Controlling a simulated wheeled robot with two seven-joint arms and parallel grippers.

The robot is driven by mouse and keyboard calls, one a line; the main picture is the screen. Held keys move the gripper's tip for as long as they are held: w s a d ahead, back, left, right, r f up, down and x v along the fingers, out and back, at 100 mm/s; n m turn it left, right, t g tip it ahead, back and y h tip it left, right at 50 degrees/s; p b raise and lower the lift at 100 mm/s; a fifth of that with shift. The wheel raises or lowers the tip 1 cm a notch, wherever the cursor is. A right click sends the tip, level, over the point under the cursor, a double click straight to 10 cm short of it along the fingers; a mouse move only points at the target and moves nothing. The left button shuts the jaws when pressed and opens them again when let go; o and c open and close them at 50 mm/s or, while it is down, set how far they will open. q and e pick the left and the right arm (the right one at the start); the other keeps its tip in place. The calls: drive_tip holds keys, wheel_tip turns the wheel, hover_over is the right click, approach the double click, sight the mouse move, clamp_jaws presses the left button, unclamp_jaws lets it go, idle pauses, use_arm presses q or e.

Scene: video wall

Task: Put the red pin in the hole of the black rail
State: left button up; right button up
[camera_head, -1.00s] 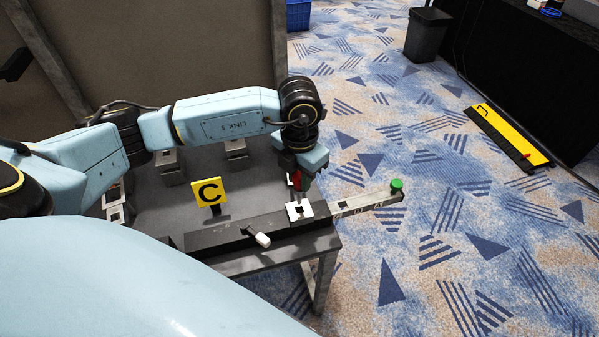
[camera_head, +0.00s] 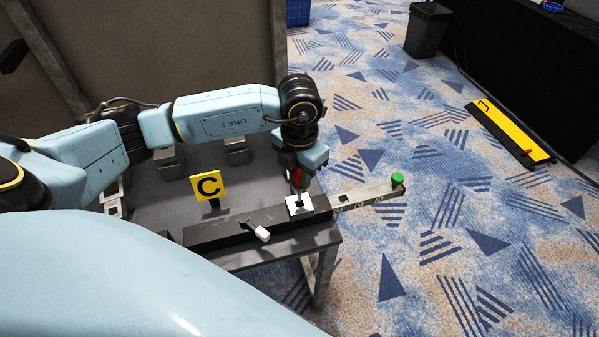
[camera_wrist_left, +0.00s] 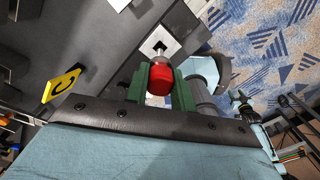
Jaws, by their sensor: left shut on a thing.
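My left gripper (camera_head: 297,181) points down over the right part of the black rail (camera_head: 225,232). It is shut on the red pin (camera_wrist_left: 160,80), whose red head sits between the green fingers in the left wrist view. In the head view the red pin (camera_head: 297,178) is mostly covered by the gripper. The pin's metal tip reaches down to the dark hole in the white square plate (camera_wrist_left: 156,46) on the rail. I cannot tell whether the tip is inside the hole. The white plate also shows in the head view (camera_head: 306,209).
A yellow sign with a C (camera_head: 208,187) stands behind the rail. A white-tipped lever (camera_head: 262,234) sticks out at the rail's front. A metal bar with a green knob (camera_head: 397,179) extends right past the table edge. Grey blocks (camera_head: 237,151) stand further back.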

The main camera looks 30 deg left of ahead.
sight(300, 193)
use_arm(q)
drive_tip(key=shift+f+b, duration=0.5)
idle(0.6)
drive_tip(key=shift+f+b, duration=0.4)
drive_tip(key=shift+f, duration=0.1)
drive_tip(key=shift+f, duration=0.1)
drive_tip(key=shift+f, duration=0.2)
drive_tip(key=shift+f+b, duration=1.4)
drive_tip(key=shift+f, duration=0.2)
drive_tip(key=shift+f+b, duration=0.6)
idle(0.3)
